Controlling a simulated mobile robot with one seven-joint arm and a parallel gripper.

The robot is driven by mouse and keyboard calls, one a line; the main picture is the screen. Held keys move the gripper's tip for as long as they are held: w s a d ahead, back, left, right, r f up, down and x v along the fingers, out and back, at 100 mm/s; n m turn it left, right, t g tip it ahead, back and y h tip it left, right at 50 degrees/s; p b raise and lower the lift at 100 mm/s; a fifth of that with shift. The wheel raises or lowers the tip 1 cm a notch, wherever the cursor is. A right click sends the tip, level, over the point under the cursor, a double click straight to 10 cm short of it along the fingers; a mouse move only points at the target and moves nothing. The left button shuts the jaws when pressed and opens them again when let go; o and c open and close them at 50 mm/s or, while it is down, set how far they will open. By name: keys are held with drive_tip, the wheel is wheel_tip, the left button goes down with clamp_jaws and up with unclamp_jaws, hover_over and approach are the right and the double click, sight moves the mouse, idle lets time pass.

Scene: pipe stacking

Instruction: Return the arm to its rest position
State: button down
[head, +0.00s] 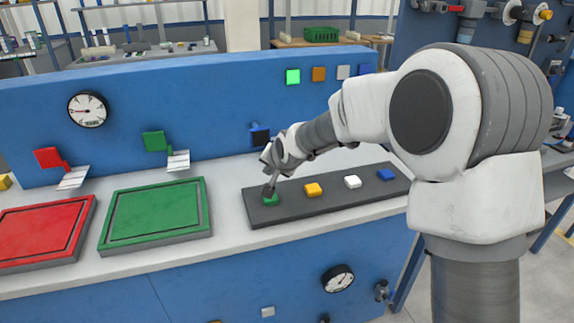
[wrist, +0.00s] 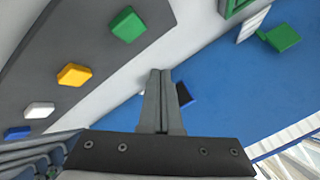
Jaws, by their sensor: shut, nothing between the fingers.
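My arm reaches from the right over the counter in the head view. My gripper (head: 270,186) is at the left end of a dark strip of buttons, just over the green button (head: 271,199); I cannot tell from the head view whether it touches. In the wrist view my gripper (wrist: 161,72) has its two fingers together with nothing between them. There the green button (wrist: 128,24) lies apart from the fingertips, up and to the left.
The dark strip (head: 330,195) also carries yellow (head: 313,189), white (head: 352,181) and blue (head: 385,174) buttons. A green tray (head: 155,211) and a red tray (head: 42,234) lie to the left. A blue panel (head: 220,100) rises behind; its green light (head: 292,77) is bright.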

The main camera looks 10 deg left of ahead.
drive_tip(key=s+d+r+n+h, duration=0.1)
drive_tip(key=s+d+r+h, duration=0.1)
drive_tip(key=s+d+r, duration=0.55)
drive_tip(key=s+d+r+h, duration=0.1)
drive_tip(key=s+d+r, duration=0.3)
drive_tip(key=d, duration=0.6)
drive_tip(key=s+d+f+n+g+h, duration=0.1)
drive_tip(key=s+d, duration=0.5)
drive_tip(key=s, duration=0.5)
drive_tip(key=s+d+f+n+g+h, duration=0.1)
drive_tip(key=s+d, duration=0.4)
drive_tip(key=s, duration=0.7)
wheel_tip(320, 180, up, 14)
drive_tip(key=p, duration=1.3)
drive_tip(key=shift+f+p, duration=0.15)
drive_tip(key=shift+p, duration=0.2)
